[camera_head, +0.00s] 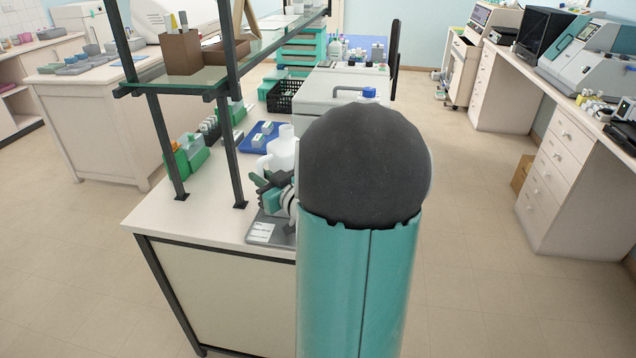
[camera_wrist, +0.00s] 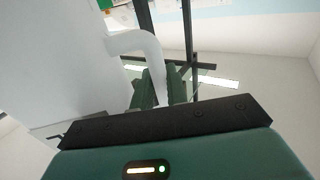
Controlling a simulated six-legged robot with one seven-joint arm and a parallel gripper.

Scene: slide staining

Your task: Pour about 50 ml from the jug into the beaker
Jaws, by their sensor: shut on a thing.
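The white jug (camera_head: 284,150) is above the near bench, just left of my arm in the head view. In the wrist view the jug (camera_wrist: 60,65) fills the left side, with its curved handle (camera_wrist: 150,48) reaching down between the fingers. My gripper (camera_wrist: 162,88) is shut on the handle. In the head view my gripper (camera_head: 264,180) is partly hidden by my own arm. The level in the jug cannot be seen. I cannot make out the beaker in either view; my arm covers part of the bench.
A grey tray or plate (camera_head: 284,239) with a white label lies at the near bench edge. A shelf frame (camera_head: 168,145) stands to the left. A blue tray (camera_head: 250,145), green boxes (camera_head: 184,157) and a black crate (camera_head: 284,97) are farther back on the bench.

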